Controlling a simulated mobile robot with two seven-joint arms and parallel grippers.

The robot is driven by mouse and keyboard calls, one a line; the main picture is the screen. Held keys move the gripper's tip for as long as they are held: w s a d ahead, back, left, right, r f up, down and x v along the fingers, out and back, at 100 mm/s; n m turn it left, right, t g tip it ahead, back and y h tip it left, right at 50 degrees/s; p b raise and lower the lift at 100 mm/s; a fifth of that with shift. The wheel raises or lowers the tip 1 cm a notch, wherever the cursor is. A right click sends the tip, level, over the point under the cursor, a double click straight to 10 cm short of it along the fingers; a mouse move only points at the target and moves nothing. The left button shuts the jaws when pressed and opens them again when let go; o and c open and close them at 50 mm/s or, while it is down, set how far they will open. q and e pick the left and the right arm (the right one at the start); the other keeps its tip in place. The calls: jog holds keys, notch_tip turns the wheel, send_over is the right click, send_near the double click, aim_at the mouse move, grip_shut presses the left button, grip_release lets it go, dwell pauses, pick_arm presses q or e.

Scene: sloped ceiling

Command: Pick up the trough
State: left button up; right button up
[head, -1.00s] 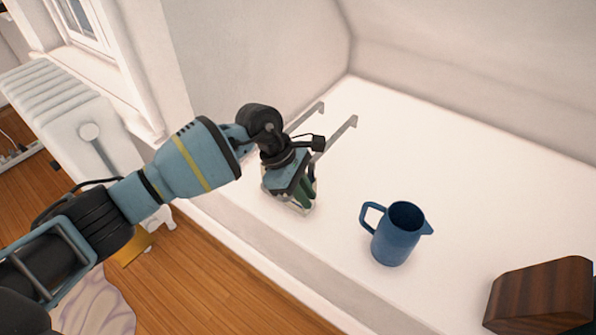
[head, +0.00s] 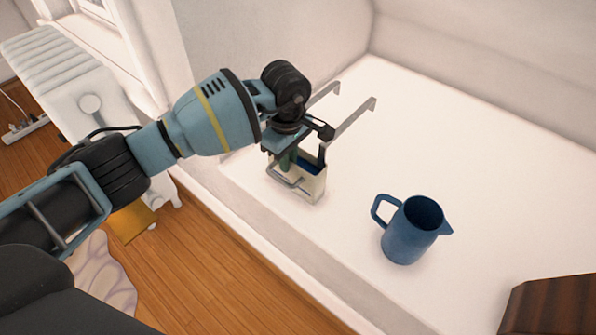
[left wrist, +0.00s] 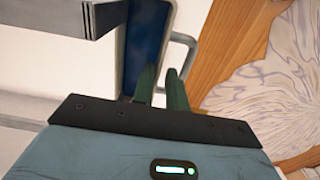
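The trough appears to be the narrow cream box (head: 312,188) with a dark blue inside, standing on the white surface. A grey wire handle (head: 283,181) is on its side. My left gripper (left wrist: 162,72) is over the box, its two green fingers apart. In the left wrist view one finger is over the blue inside (left wrist: 146,35) and the other is beyond the side wall, near the handle. The wall seems to lie between them; contact cannot be told. The gripper hides part of the box in the head view. My right gripper is not in view.
A blue jug (head: 411,232) stands to the right on the white surface (head: 480,170). Two grey hooked bars (head: 352,121) extend behind the box. A dark wooden block (head: 553,305) is at lower right. A wall and white radiator (head: 75,75) are at left.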

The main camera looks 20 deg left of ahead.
aim_at(290, 173)
pick_arm(q)
notch_tip(290, 173, down, 5)
jog(key=shift+w+d+f+b, duration=0.1)
jog(key=shift+f+b, duration=0.05)
jog(key=shift+b, duration=0.7)
grip_shut()
dwell(0.4)
dwell(0.6)
